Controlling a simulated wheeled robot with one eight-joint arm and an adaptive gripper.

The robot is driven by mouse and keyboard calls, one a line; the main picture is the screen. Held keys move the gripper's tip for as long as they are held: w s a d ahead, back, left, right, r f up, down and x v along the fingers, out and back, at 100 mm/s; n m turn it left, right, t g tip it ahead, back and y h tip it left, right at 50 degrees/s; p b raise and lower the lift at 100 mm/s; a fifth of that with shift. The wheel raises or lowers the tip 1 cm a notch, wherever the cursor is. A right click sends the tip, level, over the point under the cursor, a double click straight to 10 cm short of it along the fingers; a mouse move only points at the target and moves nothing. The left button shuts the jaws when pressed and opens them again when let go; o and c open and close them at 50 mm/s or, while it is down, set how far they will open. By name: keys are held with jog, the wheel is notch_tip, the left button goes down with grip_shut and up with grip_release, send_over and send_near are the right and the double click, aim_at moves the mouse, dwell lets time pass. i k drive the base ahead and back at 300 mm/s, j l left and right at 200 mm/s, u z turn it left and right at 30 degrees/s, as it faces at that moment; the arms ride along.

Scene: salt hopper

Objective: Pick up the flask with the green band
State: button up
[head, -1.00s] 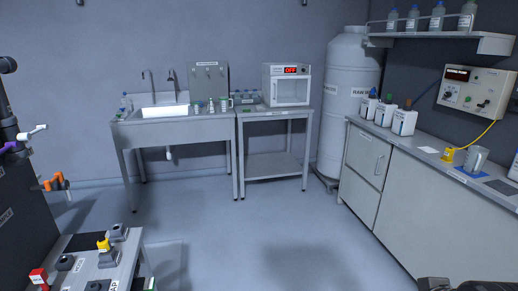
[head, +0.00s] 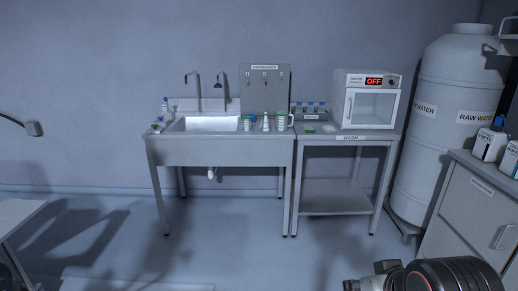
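Several small vessels stand in a row on the right end of the sink bench (head: 220,152). One is a narrow, flask-like vessel (head: 265,123) near the middle of the row. Part of my arm shows at the bottom right, but I cannot make out my gripper's fingers.
A wash table (head: 337,142) joins the bench on the right and bears an oven-like box (head: 366,100) reading OFF. A raw water tank (head: 440,140) and a cabinet (head: 480,215) stand further right. The floor (head: 250,245) before the sink is clear.

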aim_at(264, 126)
jog(key=i+j+z, duration=0.1)
jog(key=i, duration=1.95)
